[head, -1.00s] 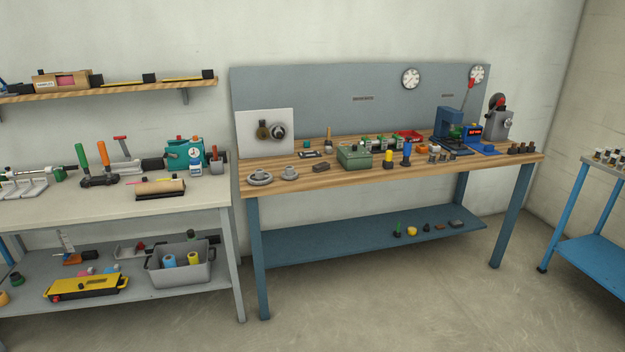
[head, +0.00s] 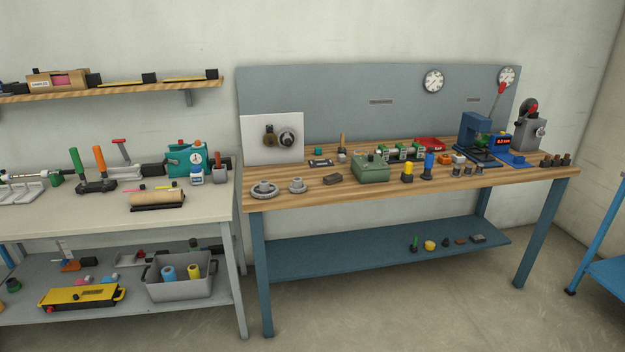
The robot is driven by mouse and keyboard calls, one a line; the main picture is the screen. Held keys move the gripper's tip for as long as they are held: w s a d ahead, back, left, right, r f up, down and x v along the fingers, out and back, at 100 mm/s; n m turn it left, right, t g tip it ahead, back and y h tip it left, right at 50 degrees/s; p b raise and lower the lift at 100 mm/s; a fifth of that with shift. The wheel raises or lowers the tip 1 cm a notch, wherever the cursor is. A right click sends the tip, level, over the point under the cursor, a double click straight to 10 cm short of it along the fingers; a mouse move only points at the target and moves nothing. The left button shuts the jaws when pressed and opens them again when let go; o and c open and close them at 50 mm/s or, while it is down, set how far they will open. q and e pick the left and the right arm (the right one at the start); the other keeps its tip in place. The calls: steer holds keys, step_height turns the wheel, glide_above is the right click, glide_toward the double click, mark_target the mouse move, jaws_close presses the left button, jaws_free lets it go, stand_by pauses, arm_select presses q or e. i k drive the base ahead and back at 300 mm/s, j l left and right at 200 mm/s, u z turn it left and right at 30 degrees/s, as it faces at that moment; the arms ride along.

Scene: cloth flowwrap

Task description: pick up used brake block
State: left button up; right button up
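A smaller brownish piece (head: 461,241) and a dark grey block (head: 478,239) lie on the bench's lower shelf. Neither of my grippers is in view.
A grey table (head: 60,222) with tools and a roll stands at the left, its lower shelf holding a grey bin (head: 181,283) and a yellow case (head: 80,297). A blue stand (head: 607,270) is at the right edge. The floor before the workbench is clear.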

mark_target(332, 178)
steer(key=i+l+u, duration=0.75)
steer(key=l, duration=0.15)
